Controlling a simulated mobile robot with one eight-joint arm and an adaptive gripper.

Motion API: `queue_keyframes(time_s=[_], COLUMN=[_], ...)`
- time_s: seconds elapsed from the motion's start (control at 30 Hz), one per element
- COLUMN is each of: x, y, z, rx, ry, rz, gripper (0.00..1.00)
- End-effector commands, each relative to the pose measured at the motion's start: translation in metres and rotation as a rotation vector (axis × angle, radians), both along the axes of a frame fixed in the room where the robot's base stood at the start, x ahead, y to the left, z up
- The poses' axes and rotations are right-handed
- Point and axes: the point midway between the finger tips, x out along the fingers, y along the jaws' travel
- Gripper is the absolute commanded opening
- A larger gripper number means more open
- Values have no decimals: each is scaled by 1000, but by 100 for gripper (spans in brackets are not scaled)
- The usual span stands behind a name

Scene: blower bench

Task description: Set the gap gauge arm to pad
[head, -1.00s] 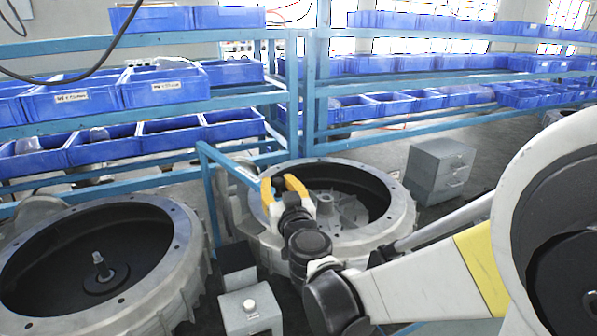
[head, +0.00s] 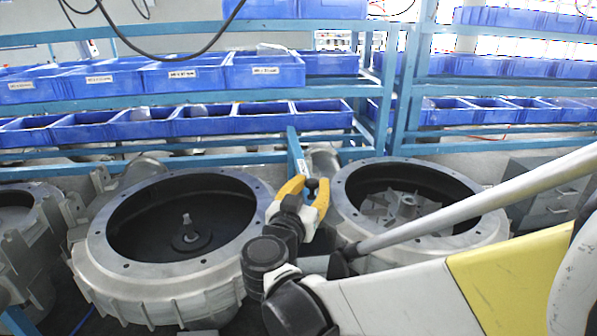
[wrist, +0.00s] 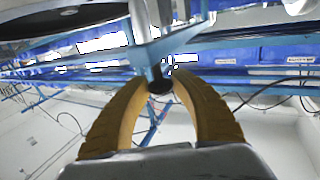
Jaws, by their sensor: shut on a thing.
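The gap gauge arm (head: 295,148) looks like a blue bar with a small white label, between the two blower housings in the head view. In the wrist view, a blue bar (wrist: 172,46) runs above the fingertips and carries a dark knob (wrist: 158,84). My gripper (head: 311,184) has yellow fingers. It is shut on the knob, with a fingertip on each side in the wrist view (wrist: 163,78). The gripper is near the left rim of the right housing. I cannot make out the pad.
A left blower housing (head: 92,245) and a right one (head: 340,212) with an impeller (head: 398,208) stand close on either side. Blue racks with bins (head: 185,78) run behind. A grey drawer cabinet (head: 548,190) stands at the right. A cable (head: 150,57) hangs overhead.

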Motion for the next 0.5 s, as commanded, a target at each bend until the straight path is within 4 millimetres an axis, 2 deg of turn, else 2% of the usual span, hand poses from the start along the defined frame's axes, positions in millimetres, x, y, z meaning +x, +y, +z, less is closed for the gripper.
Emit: queue_keyframes(time_s=[0.2,0.23,0.3,0.5], x=[2,2,2,1], y=[1,1,1,0], z=[4,4,4,3], rx=[-9,-9,-9,-6], ry=[-5,-5,-5,-3], rz=[2,2,2,2], gripper=[0,32,52,52])
